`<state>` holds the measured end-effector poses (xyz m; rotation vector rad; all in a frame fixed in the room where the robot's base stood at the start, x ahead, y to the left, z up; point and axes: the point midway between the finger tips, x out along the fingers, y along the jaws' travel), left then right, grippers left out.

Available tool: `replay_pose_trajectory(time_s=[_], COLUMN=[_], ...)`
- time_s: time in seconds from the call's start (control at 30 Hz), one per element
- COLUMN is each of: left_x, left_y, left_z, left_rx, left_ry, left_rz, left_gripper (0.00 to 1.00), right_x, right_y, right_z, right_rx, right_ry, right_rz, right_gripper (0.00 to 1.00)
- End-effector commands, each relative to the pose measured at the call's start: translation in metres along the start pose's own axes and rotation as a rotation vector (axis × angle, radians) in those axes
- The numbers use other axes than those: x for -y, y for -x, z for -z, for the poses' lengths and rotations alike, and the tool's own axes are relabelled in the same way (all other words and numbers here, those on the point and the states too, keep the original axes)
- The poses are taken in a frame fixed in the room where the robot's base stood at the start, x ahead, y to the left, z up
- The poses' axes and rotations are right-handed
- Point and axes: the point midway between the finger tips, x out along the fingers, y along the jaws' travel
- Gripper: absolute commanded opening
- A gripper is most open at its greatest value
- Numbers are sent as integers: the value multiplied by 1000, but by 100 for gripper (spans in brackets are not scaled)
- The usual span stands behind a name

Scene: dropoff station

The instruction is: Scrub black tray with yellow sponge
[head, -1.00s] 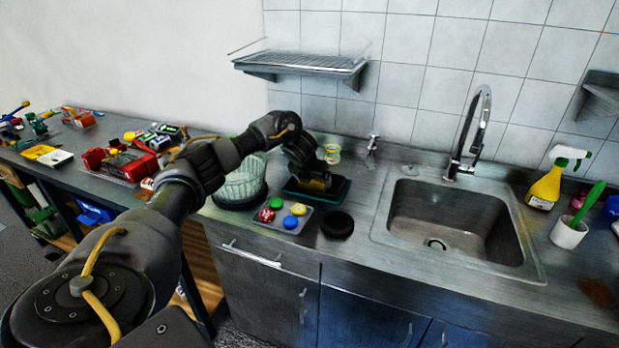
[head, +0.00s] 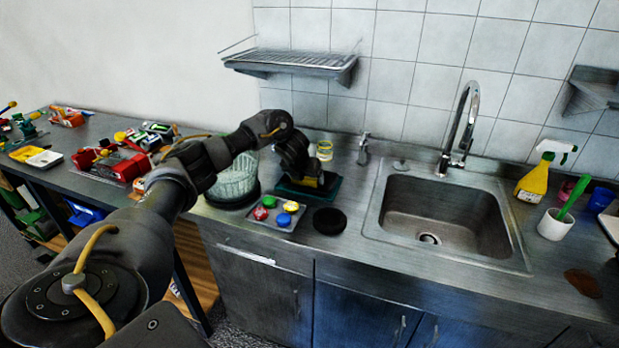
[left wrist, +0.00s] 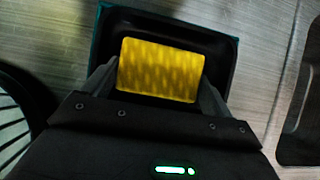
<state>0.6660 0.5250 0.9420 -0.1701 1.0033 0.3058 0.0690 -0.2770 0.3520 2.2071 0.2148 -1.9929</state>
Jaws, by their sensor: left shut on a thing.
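My left gripper (left wrist: 160,82) is shut on the yellow sponge (left wrist: 160,70), with one finger at each side of it. The sponge is over the black tray (left wrist: 222,50), which has a teal outer edge. I cannot tell whether the sponge touches the tray floor. In the head view the left gripper (head: 308,180) points down over the tray (head: 322,195), left of the sink. The gripper hides most of the sponge there. My right gripper is not in view.
A small tray with coloured round pieces (head: 283,225) and a black disc (head: 330,221) lie in front. The sink (head: 440,228) is to the right. A spray bottle (head: 535,182) stands beyond it.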

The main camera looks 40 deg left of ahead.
Motion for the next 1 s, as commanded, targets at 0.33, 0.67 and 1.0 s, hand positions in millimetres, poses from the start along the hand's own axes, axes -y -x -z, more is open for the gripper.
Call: replay_pose_trajectory(time_s=[0.33, 0.67, 1.0], left_x=[-7, 14, 27], left_y=[0, 1, -1], left_z=[1, 0, 2], left_rx=[-3, -4, -3], left_ry=[0, -3, -2], left_rz=[-3, -1, -2], left_gripper=[67, 67, 67], right_x=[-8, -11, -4], right_y=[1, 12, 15], right_z=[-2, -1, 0], right_rx=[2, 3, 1], right_ry=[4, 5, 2], right_rz=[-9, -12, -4], right_gripper=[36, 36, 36])
